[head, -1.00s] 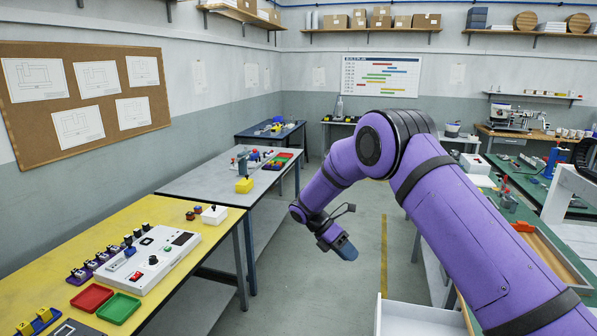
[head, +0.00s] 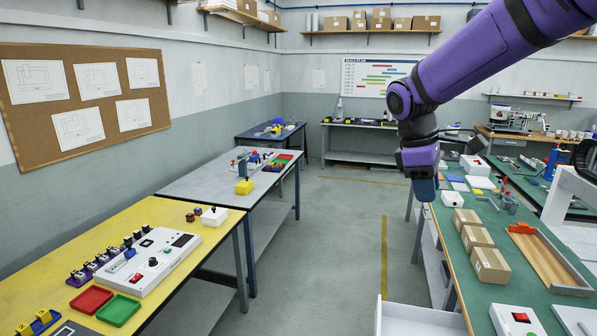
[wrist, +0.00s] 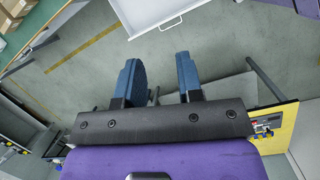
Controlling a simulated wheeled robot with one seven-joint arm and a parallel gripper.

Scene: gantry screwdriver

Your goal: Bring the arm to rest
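My purple arm comes in from the top right of the head view, and its lower part hangs down over the aisle beside the green bench. My gripper (head: 425,188) points downward near the left edge of that bench. In the wrist view my gripper (wrist: 160,80) shows two blue fingers standing well apart. Nothing is between them but the grey floor and part of a white drawer beyond. The gripper is open and empty.
The green bench (head: 482,292) at right holds several cardboard boxes (head: 490,265) and a wooden tray (head: 548,262). A white open drawer (head: 420,318) juts out at the bottom. The yellow table (head: 60,265) and grey table (head: 190,184) stand at left. The aisle floor (head: 340,240) is clear.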

